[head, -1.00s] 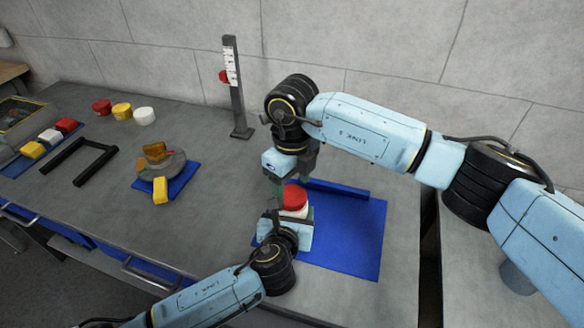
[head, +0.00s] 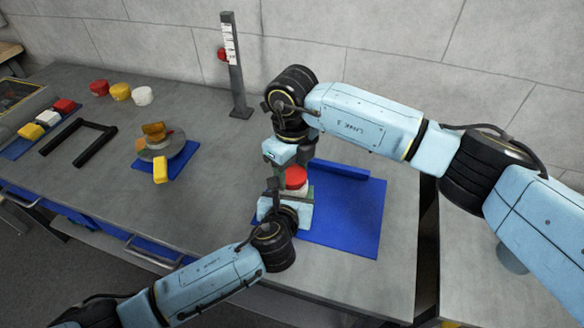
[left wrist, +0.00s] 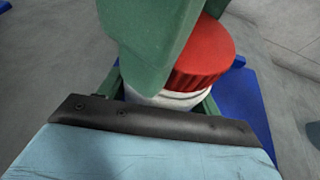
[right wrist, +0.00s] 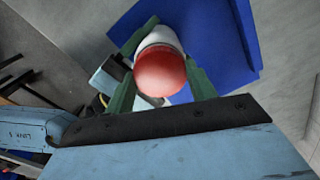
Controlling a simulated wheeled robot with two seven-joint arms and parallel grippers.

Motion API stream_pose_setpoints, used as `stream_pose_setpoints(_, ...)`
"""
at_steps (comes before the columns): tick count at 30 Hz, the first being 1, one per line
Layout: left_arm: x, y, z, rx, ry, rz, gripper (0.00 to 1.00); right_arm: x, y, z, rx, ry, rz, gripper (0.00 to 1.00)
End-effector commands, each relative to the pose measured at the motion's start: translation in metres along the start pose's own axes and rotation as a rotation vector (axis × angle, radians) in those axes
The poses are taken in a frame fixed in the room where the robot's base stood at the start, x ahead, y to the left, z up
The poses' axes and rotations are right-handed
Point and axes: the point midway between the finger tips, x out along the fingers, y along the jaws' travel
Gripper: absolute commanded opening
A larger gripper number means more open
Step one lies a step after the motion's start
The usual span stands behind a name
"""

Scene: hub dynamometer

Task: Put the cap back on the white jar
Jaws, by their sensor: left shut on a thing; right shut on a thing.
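The white jar (head: 296,190) stands upright at the left part of the blue mat, its body mostly hidden by my left gripper (head: 290,200), which is shut on it. In the left wrist view a white strip of the jar (left wrist: 170,98) shows below the red cap (left wrist: 204,52). The cap (head: 296,176) sits at the top of the jar; I cannot tell whether it is fully seated. My right gripper (head: 293,170) comes from above and is shut on the cap. The right wrist view shows the cap (right wrist: 160,72) between its two green fingers.
The blue mat (head: 352,215) has a raised bar (head: 340,169) along its back. A post with a scale (head: 234,65) stands behind. Left are a round grey part on a blue pad (head: 180,178), a black frame (head: 78,135) and several coloured pieces. The mat's right side is clear.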

Motion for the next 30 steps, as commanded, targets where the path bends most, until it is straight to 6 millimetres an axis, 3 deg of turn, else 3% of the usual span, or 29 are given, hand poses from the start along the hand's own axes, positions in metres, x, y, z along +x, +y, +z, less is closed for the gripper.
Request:
stream_pose_setpoints(2,0.000,0.000,-0.001,0.000,0.002,0.000,0.00,0.000,0.000,0.000,0.000,0.000,0.000,0.28)
stream_pose_setpoints(3,0.000,0.000,-0.001,0.000,0.002,0.000,0.00,0.000,0.000,0.000,0.000,0.000,0.000,0.60)
stream_pose_setpoints(8,0.000,0.000,-0.001,0.000,0.002,0.000,0.00,0.000,0.000,0.000,-0.001,0.000,0.000,0.81)
stream_pose_setpoints(19,0.000,0.000,-0.001,0.000,0.002,0.001,0.00,-0.010,0.002,0.001,-0.005,-0.002,0.003,0.81)
stream_pose_setpoints(30,0.001,0.001,-0.001,-0.001,0.002,0.003,0.00,-0.084,-0.001,0.001,-0.002,-0.003,-0.002,0.81)
